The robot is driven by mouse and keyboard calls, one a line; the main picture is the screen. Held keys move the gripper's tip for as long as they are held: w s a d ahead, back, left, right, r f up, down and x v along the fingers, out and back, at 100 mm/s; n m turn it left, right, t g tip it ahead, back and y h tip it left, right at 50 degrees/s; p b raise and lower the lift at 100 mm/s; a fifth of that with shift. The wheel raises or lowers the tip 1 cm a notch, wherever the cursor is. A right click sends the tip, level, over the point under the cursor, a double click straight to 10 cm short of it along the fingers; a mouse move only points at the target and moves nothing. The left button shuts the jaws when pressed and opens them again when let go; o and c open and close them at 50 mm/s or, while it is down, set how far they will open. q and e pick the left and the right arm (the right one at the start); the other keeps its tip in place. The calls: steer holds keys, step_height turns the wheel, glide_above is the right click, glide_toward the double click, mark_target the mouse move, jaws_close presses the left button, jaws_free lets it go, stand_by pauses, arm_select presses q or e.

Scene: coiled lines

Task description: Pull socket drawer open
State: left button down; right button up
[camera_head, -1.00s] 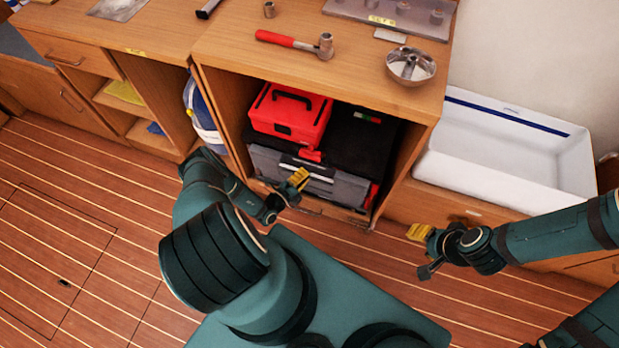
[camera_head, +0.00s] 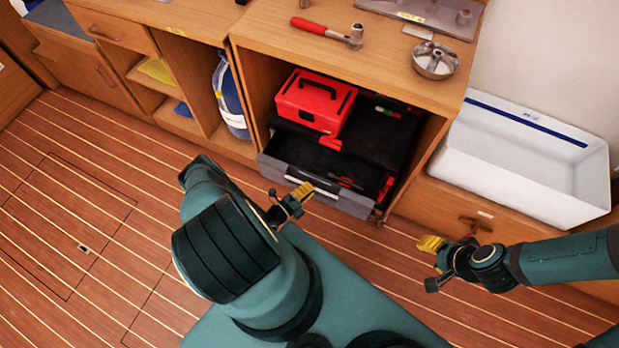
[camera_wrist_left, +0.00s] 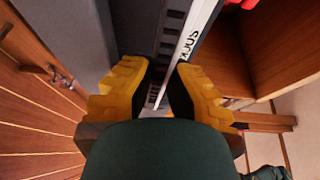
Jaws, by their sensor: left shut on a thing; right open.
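The grey socket drawer (camera_head: 345,204) stands pulled out of the black tool chest (camera_head: 375,140) in the cabinet bay, with its dark inside and some small red and black items showing. My left gripper (camera_head: 302,191) is at the drawer's front and shut on its handle. The handle is mostly hidden by the fingers. My right gripper (camera_head: 430,243) is open and empty, off to the right.
A red toolbox (camera_head: 316,103) sits on top of the chest. A red-handled hammer (camera_head: 327,33) and a metal bowl (camera_head: 435,61) lie on the bench above. A white sink (camera_head: 525,165) is at right. The wooden floor (camera_head: 80,200) at left is clear.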

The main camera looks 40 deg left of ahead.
arm_select(q)
steer(key=s+d, duration=0.2)
steer(key=s, duration=0.6)
steer(key=shift+d+b, duration=0.2)
steer(key=shift+b, duration=0.15)
arm_select(e)
steer(key=shift+w+a+f, duration=0.1)
steer(key=shift+a+f, duration=0.2)
steer(key=shift+a, duration=0.15)
arm_select(q)
steer(key=c, duration=1.2)
jaws_free()
steer(key=shift+a, duration=0.1)
steer(key=s, duration=0.4)
steer(key=s+a, duration=0.1)
steer(key=s, duration=0.3)
steer(key=s+a, duration=0.1)
steer(key=s, duration=0.3)
steer(key=shift+d, duration=0.1)
